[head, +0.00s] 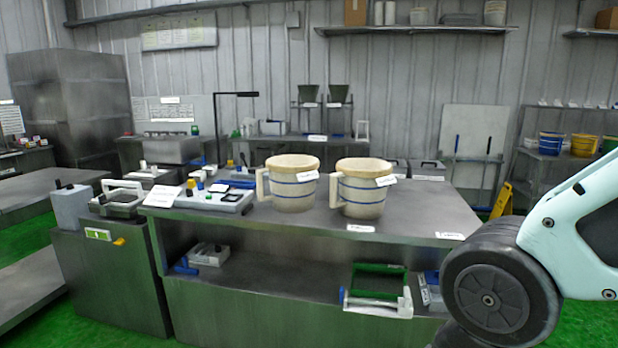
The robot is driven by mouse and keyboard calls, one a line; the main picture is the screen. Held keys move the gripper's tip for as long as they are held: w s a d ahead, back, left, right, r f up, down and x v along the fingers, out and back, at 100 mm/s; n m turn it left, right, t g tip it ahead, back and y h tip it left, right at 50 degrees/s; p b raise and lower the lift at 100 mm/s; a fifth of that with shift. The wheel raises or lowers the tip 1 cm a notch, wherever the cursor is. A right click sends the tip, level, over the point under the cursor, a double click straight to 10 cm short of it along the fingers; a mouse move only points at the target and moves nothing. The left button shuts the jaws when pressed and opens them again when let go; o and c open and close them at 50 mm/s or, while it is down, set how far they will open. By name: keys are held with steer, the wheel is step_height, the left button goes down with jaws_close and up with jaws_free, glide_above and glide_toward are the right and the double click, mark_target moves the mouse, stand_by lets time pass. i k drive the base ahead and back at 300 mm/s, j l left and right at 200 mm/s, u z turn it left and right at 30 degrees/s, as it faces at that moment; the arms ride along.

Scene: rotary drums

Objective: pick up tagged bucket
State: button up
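Two cream buckets with blue bands, wooden-coloured tops and side handles stand upright on the metal workbench (420,205). The left bucket (290,190) has a white tag (307,175) at its upper right rim. The right bucket (358,195) also has a white tag (386,180) at its upper right. The writing on both tags is too small to read. Both handles point left, and the right bucket's handle is close to the left bucket. My gripper is not in view; only part of my arm shows at the right edge, apart from the buckets.
A control box (215,196) with knobs sits left of the buckets. White labels lie along the bench's front edge. The bench top right of the buckets is clear. A green-and-white frame (377,283) lies on the lower shelf. A yellow floor sign (501,201) stands behind right.

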mark_target(363, 182)
steer(key=i+l+u, duration=0.25)
steer(key=i, duration=0.3)
steer(key=i+l+u, duration=0.25)
steer(key=i+l, duration=0.15)
steer(key=i+j+z, duration=0.1)
steer(key=i+j, duration=0.7)
steer(key=i+j+z, duration=0.15)
steer(key=i+j, duration=0.25)
steer(key=i+j+z, duration=0.1)
steer(key=i+j, duration=0.6)
steer(key=j, duration=0.25)
steer(key=i+j+z, duration=0.15)
steer(key=i+j, duration=0.25)
steer(key=k+z, duration=0.1)
steer(key=z, duration=2.05)
